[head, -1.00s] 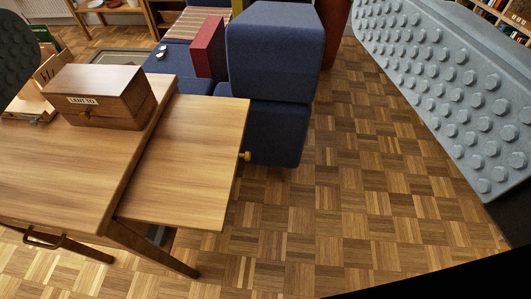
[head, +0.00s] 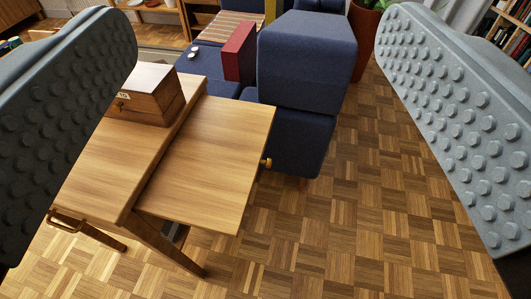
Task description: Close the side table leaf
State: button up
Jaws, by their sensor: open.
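The side table (head: 105,165) is light wood and stands at the left in the head view, partly hidden by my left finger. Its leaf (head: 213,158) sticks out from the table's right side, a little below the top. A small brass knob (head: 266,163) sits on the leaf's outer edge. My gripper (head: 258,135) is open and empty. Its two grey studded fingers frame the view at left and right, apart from the leaf and knob.
A wooden box (head: 150,95) stands on the table top. A blue armchair (head: 305,65) with a red book (head: 239,52) on it stands right behind the leaf. A plant pot (head: 366,35) is farther back. The parquet floor (head: 370,220) right of the leaf is clear.

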jog(key=w+f+g, duration=0.1)
jog(key=w, duration=0.1)
jog(key=w+d+f+g, duration=0.1)
jog(key=w+f, duration=0.1)
jog(key=w+d+f, duration=0.1)
jog(key=w, duration=0.2)
jog(key=shift+f+m+g+h, duration=0.3)
jog(key=shift+f+g, duration=0.05)
jog(key=shift+g, duration=0.05)
jog(key=c, duration=1.4)
jog(key=shift+g, duration=0.8)
jog(key=w+f, duration=0.1)
jog(key=w, duration=0.1)
jog(key=w+d+f, duration=0.1)
jog(key=f, duration=0.1)
jog(key=shift+w+d+f, duration=0.15)
jog(key=shift+w, duration=0.25)
grip_shut()
jog(key=w+d+f+m+g+y, duration=0.1)
jog(key=w+d+f+g+y, duration=0.25)
jog(key=w+f, duration=0.6)
jog(key=w+d+f+g+y, duration=0.2)
jog(key=w+d+f+g, duration=0.4)
jog(key=f, duration=0.7)
jog(key=w+a+f+t, duration=0.2)
jog(key=w+a+f, duration=0.5)
jog(key=a+f, duration=0.1)
